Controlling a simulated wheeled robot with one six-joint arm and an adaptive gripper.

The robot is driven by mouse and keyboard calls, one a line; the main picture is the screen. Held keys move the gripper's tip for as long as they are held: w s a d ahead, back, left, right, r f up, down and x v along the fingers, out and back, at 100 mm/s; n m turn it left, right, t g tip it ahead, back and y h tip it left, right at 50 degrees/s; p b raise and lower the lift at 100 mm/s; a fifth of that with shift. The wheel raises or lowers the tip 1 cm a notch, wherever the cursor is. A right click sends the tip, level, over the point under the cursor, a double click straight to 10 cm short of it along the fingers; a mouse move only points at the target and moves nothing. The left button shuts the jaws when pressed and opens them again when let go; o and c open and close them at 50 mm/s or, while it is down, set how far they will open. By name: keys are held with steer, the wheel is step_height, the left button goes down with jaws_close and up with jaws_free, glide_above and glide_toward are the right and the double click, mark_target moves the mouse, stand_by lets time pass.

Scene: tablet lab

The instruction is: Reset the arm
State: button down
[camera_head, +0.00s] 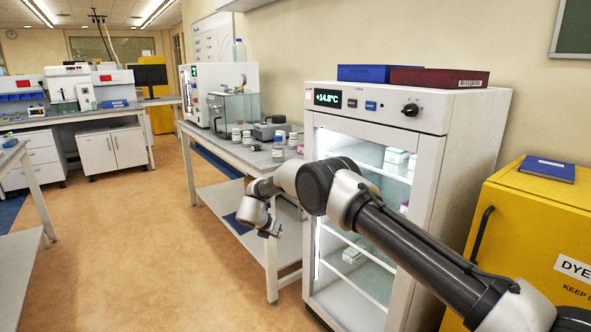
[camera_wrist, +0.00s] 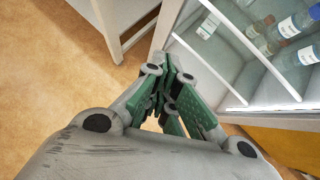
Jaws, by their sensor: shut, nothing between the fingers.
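My arm reaches from the lower right of the head view across the front of a white glass-fronted fridge. My gripper (camera_head: 272,232) hangs at the arm's far end, beside the fridge and in front of the workbench legs, above the floor. In the wrist view my gripper (camera_wrist: 172,68) has its green-padded fingers together, with nothing between them. The fridge (camera_head: 432,170) stands to the right of the gripper, and its shelves (camera_wrist: 232,62) show at the upper right in the wrist view. The arm hides part of the fridge's front.
A workbench (camera_head: 222,146) with several bottles stands behind the gripper. A yellow cabinet (camera_head: 528,215) stands right of the fridge. Blue (camera_head: 364,73) and dark red (camera_head: 438,77) books lie on the fridge. The tan floor (camera_head: 130,235) at left is open.

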steer(key=s+a+f+n+t+y, duration=0.15)
steer(key=a+n+y, duration=0.45)
steer(key=n, duration=1.1)
steer(key=s+d+r+n+g+y, duration=0.45)
steer(key=s+r+n, duration=0.5)
steer(key=n, duration=0.25)
steer(key=s+d+r+n+h, duration=0.2)
steer(key=s+d+r+n, duration=0.2)
steer(key=s+d+r, duration=0.5)
steer(key=s+d+r+n+h, duration=0.2)
steer(key=s+d+r, duration=0.8)
steer(key=s+d, duration=1)
steer(key=s+d+r+n+h, duration=0.2)
steer(key=s+d+r+n, duration=0.4)
steer(key=s+d, duration=0.9)
step_height(320, 180, up, 3)
steer(key=shift+s+d+r+g+h, duration=0.15)
steer(key=shift+d+g+h, duration=0.2)
steer(key=shift+g, duration=0.05)
